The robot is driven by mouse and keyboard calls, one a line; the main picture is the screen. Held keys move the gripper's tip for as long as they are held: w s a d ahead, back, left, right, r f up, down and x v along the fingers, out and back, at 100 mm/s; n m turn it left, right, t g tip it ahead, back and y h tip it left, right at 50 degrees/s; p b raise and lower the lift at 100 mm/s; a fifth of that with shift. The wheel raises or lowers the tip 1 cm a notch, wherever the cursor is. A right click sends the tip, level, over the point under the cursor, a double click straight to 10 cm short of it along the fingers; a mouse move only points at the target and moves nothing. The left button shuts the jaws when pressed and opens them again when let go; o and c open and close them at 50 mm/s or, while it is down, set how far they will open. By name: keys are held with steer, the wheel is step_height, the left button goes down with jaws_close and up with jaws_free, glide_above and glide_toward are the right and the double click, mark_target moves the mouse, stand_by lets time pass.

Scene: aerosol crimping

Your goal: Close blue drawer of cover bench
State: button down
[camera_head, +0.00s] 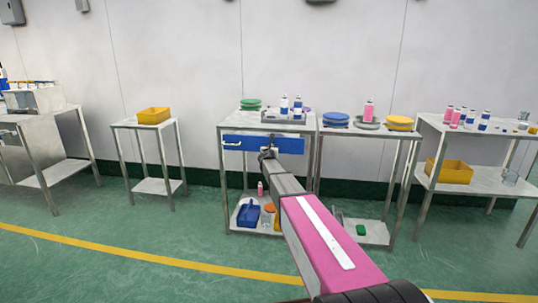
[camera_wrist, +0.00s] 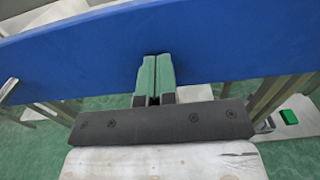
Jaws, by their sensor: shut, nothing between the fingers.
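The blue drawer (camera_head: 289,145) is in the cover bench (camera_head: 232,124), just under its top, in the middle of the head view. Its pale handle (camera_head: 232,144) is at the left end of the front. In the wrist view the blue drawer front (camera_wrist: 225,45) spans the upper part of the picture. My gripper (camera_head: 267,155) is in front of the drawer, right of the handle. In the wrist view my gripper (camera_wrist: 156,62) is shut and empty, its green fingertips at the blue front; I cannot tell whether they touch. How far the drawer stands out is unclear.
The bench top holds a green round stack (camera_head: 250,104) and a grey tray with bottles (camera_head: 284,117). A blue bin (camera_head: 248,214) sits on its lower shelf. Another bench with a blue round stack (camera_head: 336,119) stands close on the right. The floor in front is clear.

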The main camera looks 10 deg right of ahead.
steer(key=x, duration=0.7)
steer(key=shift+w, duration=0.2)
steer(key=d+v, duration=0.1)
steer(key=v, duration=1.4)
steer(key=s+d+f+m+g+h, duration=0.1)
steer(key=s+d+f+m+g, duration=0.25)
steer(key=s+m, duration=0.4)
steer(key=s+d+f+m+g, duration=0.2)
steer(key=s+f+m+g, duration=0.15)
steer(key=s+m, duration=0.4)
steer(key=s+d+f+m+g+h, duration=0.1)
steer(key=s+d+f+m+g, duration=0.3)
steer(key=s, duration=0.6)
steer(key=s+a+f+m+g+y, duration=0.2)
steer(key=s+a+m, duration=0.1)
steer(key=s, duration=0.5)
steer(key=s+a+f+m+g+y, duration=0.2)
steer(key=s+a+f+m+y, duration=0.1)
steer(key=s+m, duration=0.3)
steer(key=s+a+f+m+g+y, duration=0.2)
steer(key=s+a+f+m, duration=0.1)
steer(key=s, duration=0.7)
steer(key=shift+s+a+m+y, duration=0.35)
steer(key=shift+a+m, duration=0.15)
steer(key=shift+m, duration=0.2)
